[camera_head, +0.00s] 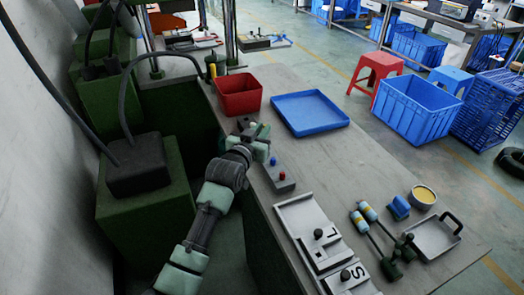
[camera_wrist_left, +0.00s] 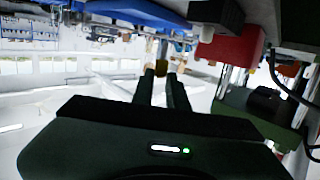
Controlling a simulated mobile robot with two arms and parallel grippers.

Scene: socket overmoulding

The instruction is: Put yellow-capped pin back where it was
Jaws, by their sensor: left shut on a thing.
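My left gripper (camera_head: 261,134) is above the bench near the red bin, its arm coming up from the lower left. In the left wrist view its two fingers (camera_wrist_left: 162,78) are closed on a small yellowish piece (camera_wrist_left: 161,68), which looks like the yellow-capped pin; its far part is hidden. In the head view the held pin is too small to make out. Another small yellow upright thing (camera_head: 213,70) stands by the press posts. My right gripper is not in view.
A red bin (camera_head: 238,96), blue tray (camera_head: 310,112) and button box (camera_head: 280,176) stand around the gripper. Nearer are plates with black knobs (camera_head: 313,240), two yellow-and-blue-banded tools (camera_head: 359,222), a yellow-filled bowl (camera_head: 423,196) and a metal pan (camera_head: 434,237). The bench's middle right is clear.

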